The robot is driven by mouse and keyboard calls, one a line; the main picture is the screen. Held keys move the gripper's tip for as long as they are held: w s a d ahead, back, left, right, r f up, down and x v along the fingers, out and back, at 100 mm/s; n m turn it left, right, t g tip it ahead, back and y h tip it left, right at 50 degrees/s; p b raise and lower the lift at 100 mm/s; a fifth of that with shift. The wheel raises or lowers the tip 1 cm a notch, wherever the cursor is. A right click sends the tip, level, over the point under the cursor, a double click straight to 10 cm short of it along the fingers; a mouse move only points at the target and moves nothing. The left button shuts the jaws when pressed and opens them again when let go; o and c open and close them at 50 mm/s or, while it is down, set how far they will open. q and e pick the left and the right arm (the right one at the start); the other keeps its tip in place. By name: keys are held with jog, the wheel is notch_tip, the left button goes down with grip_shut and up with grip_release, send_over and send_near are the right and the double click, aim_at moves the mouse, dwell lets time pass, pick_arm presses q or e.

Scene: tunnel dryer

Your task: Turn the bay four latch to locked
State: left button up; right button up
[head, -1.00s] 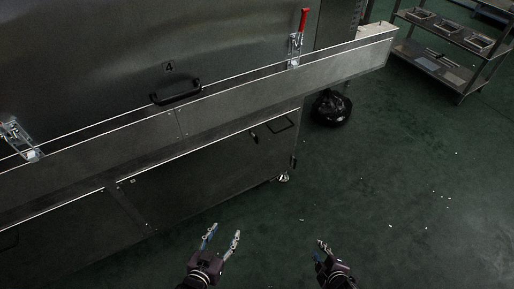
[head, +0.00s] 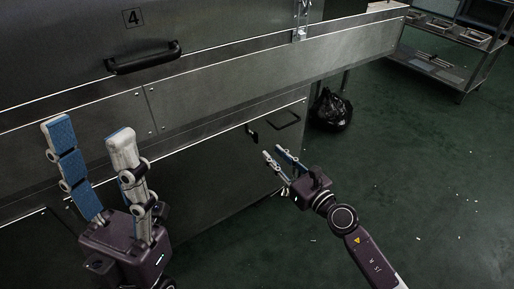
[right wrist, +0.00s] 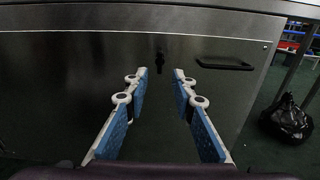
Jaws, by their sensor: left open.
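The bay four panel carries a number 4 plate (head: 132,17) and a black bar handle (head: 143,57) in the head view. A metal latch (head: 300,22) stands on the ledge right of it, cut off by the top edge, so its handle is out of view. My left gripper (head: 90,137) is open and empty, raised in front of the ledge, left of and below the bar handle. My right gripper (head: 274,154) is open and empty, low before the lower cabinet; its spread fingers also show in the right wrist view (right wrist: 161,72).
A long metal ledge (head: 220,72) runs across in front of the panel. The lower cabinet has a black handle (right wrist: 226,63). A black rubbish bag (head: 331,110) lies by its right end. A shelf rack (head: 445,60) stands back right. The green floor on the right is mostly clear.

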aim_at(257, 138)
jog(key=b+x, duration=0.1)
jog(key=x, duration=0.6)
jog(key=shift+w+a+r, duration=0.15)
jog(key=shift+w+a, duration=0.1)
jog(key=shift+w, duration=0.05)
grip_shut()
